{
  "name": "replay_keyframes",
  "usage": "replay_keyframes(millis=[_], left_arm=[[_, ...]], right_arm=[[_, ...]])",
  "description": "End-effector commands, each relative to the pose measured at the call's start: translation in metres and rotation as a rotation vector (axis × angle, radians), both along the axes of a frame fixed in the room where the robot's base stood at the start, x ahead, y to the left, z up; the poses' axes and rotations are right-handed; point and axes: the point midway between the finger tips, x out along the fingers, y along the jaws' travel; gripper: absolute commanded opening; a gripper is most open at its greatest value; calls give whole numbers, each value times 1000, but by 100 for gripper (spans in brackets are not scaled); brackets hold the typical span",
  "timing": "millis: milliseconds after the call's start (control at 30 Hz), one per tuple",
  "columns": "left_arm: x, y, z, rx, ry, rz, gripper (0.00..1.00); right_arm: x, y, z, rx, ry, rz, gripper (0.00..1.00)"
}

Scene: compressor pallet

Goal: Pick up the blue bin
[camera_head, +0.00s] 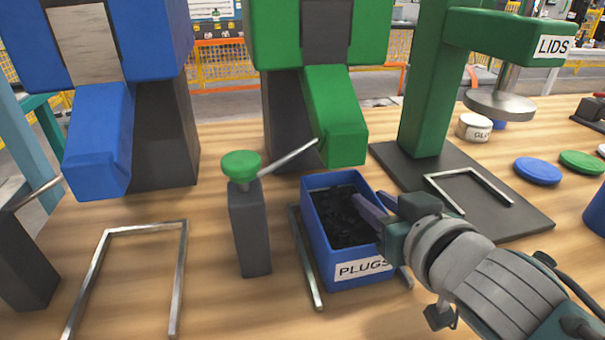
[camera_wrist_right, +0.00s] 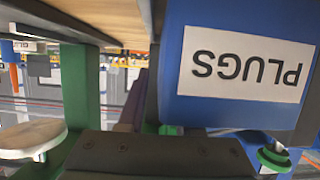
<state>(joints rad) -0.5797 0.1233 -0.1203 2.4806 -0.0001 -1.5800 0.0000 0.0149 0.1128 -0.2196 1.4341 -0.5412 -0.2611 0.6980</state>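The blue bin (camera_head: 322,233) with a white PLUGS label stands on the wooden table and holds black plugs. My right gripper (camera_head: 368,208) reaches in from the right, with a purple finger at the bin's right wall. In the right wrist view, the blue bin (camera_wrist_right: 185,110) fills the right side with its label upside down. A purplish finger (camera_wrist_right: 136,105) shows just left of it. I cannot see both fingertips clearly, nor whether they grip the wall. My left gripper is not in view.
Metal guide rails (camera_head: 307,262) flank the bin. A post with a green knob (camera_head: 241,165) and lever stands to its left. A green chute (camera_head: 333,115) hangs behind it. The green LIDS press (camera_head: 430,90) stands behind right. An empty metal frame (camera_head: 145,228) lies left.

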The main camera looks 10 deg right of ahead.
Motion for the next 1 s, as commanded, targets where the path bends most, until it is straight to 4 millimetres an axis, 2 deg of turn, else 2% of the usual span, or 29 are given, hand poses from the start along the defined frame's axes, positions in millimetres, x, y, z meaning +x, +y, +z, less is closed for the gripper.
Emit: replay_keyframes(millis=[33, 267, 1000], left_arm=[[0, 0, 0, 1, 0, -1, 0], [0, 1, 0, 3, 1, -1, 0], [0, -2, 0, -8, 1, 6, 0]], right_arm=[[0, 0, 0, 0, 0, 0, 26], [0, 0, 0, 0, 0, 0, 1], [0, 0, 0, 0, 0, 0, 0]])
